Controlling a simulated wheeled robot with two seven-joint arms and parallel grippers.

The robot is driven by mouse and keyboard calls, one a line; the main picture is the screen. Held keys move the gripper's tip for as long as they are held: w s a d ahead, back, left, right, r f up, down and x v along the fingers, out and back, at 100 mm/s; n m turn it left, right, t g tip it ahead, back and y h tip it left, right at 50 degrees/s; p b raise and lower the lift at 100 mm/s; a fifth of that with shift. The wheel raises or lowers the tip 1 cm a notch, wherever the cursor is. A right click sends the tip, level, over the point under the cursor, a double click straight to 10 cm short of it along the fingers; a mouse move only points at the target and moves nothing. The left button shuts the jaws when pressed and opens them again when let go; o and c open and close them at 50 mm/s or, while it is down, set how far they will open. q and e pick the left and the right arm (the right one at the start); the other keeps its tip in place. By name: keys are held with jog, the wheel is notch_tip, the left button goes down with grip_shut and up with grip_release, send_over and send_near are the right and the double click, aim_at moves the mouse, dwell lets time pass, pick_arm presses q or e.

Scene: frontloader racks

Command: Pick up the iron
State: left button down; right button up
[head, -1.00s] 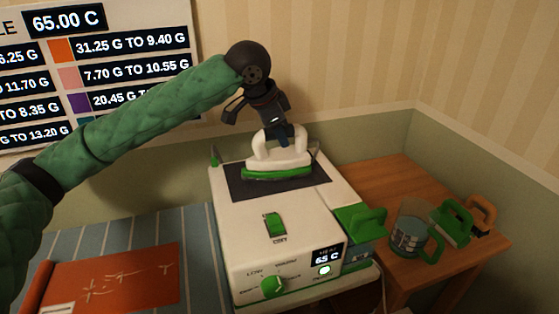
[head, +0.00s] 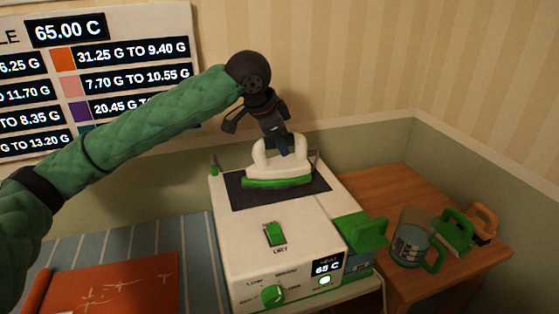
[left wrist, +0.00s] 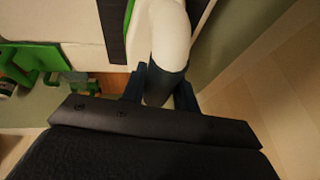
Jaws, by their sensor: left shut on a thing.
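The iron (head: 279,172) is white with a green base edge. It is at the dark pad (head: 240,196) on top of the white machine, slightly raised or tilted; I cannot tell if it still touches the pad. My left gripper (head: 285,145) comes down from above and is shut on the iron's white handle. In the left wrist view, the fingers (left wrist: 162,88) hold the white handle (left wrist: 170,35) between them. My right gripper is in neither view.
The white machine (head: 250,237) has a green switch, a green knob and a 65 C display. To its right, a wooden table (head: 385,190) holds a clear jug (head: 412,245) and green and orange handled things. An orange sheet (head: 130,280) lies on the striped cloth at left.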

pick_arm(q)
jog(key=shift+r, duration=0.1)
jog(key=shift+r, duration=0.5)
notch_tip(320, 180, up, 3)
jog(key=shift+r+b, duration=0.1)
jog(key=shift+b, duration=0.3)
jog(key=s+d+r+b, duration=0.1)
jog(key=s+d+r, duration=0.5)
jog(key=s+d, duration=0.1)
jog(key=shift+s+d+r, duration=0.35)
jog(key=shift+s, duration=0.55)
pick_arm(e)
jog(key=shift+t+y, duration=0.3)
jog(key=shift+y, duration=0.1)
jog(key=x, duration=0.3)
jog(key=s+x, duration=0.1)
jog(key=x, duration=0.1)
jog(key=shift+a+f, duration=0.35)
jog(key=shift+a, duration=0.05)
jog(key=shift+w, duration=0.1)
